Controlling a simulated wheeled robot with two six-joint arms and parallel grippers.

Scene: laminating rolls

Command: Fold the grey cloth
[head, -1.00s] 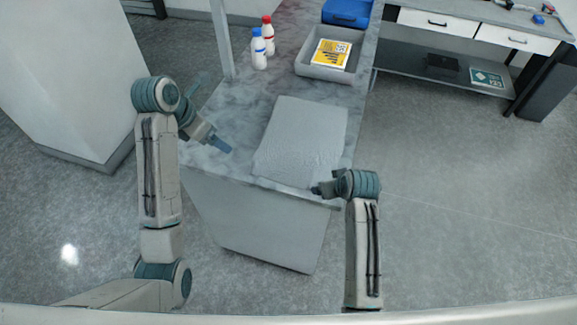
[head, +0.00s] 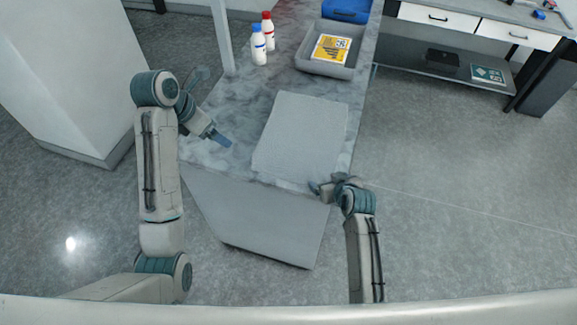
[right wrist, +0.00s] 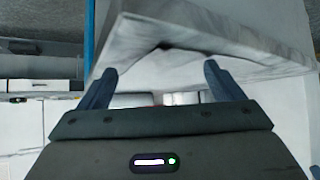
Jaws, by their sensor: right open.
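The grey cloth (head: 300,132) lies flat and roughly rectangular on the marble-patterned counter (head: 240,105), its near edge close to the counter's front edge. My right gripper (head: 315,188) is at the counter's front edge, just below the cloth's near right part. In the right wrist view my right gripper (right wrist: 160,78) is open, with nothing seen between its fingers and the slab's edge just beyond them. I cannot make out the cloth in that view. My left gripper (head: 219,138) hovers left of the cloth, apart from it; its jaw opening is too small to judge.
Two white bottles, one with a red cap (head: 267,28) and one with a blue cap (head: 258,45), stand at the counter's back left. A grey tray (head: 327,70) holding a yellow-and-white item sits behind the cloth, before a blue box (head: 346,10). A white post (head: 221,40) rises at the left.

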